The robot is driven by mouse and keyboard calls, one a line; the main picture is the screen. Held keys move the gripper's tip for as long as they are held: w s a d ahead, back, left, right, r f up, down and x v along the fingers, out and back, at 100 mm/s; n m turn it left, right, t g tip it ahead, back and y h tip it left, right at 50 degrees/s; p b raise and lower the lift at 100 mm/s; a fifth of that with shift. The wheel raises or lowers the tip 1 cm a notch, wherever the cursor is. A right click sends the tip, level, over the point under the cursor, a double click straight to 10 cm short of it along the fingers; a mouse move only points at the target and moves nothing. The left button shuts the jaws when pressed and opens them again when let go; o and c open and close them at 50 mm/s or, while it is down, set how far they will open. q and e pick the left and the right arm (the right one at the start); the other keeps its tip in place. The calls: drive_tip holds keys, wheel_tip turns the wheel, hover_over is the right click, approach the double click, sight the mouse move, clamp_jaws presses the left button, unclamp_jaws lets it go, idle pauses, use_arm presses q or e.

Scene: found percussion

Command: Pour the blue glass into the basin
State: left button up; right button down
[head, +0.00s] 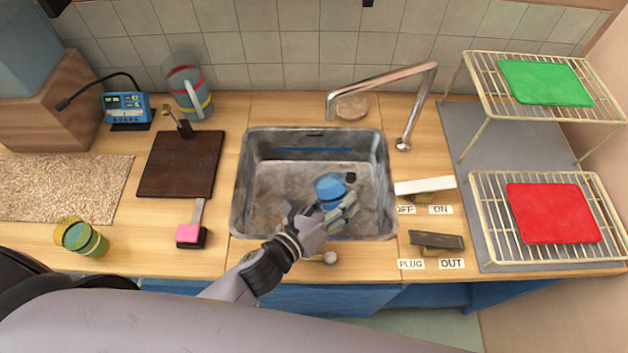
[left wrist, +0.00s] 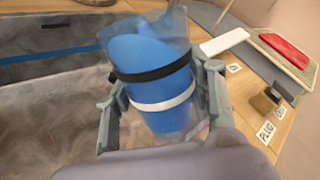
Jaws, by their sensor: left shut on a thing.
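The blue glass (head: 331,187) is clear-walled with blue contents. In the left wrist view the glass (left wrist: 155,68) shows a black band and a white band, and the blue reaches high inside it. My left gripper (head: 336,208) is shut on the glass, with one finger on each side in the left wrist view (left wrist: 162,100). It holds the glass over the right part of the grey metal basin (head: 240,190). I cannot tell the exact tilt of the glass. The basin floor looks greyish, with no clear blue on it. My right gripper is not in view.
A chrome faucet (head: 385,80) arches behind the basin at right. The OFF/ON lever (head: 425,186) and PLUG/OUT lever (head: 436,241) sit right of it. Wire racks hold green (head: 545,83) and red (head: 553,213) slabs. A green cup (head: 82,238) stands at left.

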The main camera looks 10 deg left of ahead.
use_arm(q)
drive_tip(key=shift+w+a+f+n+g+p, duration=0.15)
drive_tip(key=shift+w+f+n+g+p, duration=0.1)
drive_tip(key=shift+n+g+p, duration=0.4)
idle(0.7)
drive_tip(key=shift+s+f+n+h, duration=0.1)
drive_tip(key=shift+f+n+h, duration=0.2)
drive_tip(key=shift+n, duration=0.45)
idle(0.6)
drive_tip(key=shift+r+n+g+p, duration=0.45)
drive_tip(key=shift+r+n+p, duration=0.1)
drive_tip(key=shift+n+p, duration=0.05)
idle(0.7)
drive_tip(key=shift+f+n+g+h+p, duration=0.3)
drive_tip(key=shift+n+g+h+p, duration=0.1)
drive_tip(key=shift+n+h+p, duration=0.15)
idle(0.9)
drive_tip(key=shift+w+a+r+n+g+p, duration=0.3)
drive_tip(key=shift+w+a+r+n+p, duration=0.25)
drive_tip(key=shift+n+p, duration=0.1)
idle(0.7)
drive_tip(key=shift+w+a+r+n+g+h+p, duration=0.1)
drive_tip(key=shift+w+r+n+g+h+p, duration=0.05)
drive_tip(key=shift+r+n+g+h+p, duration=0.3)
idle(0.8)
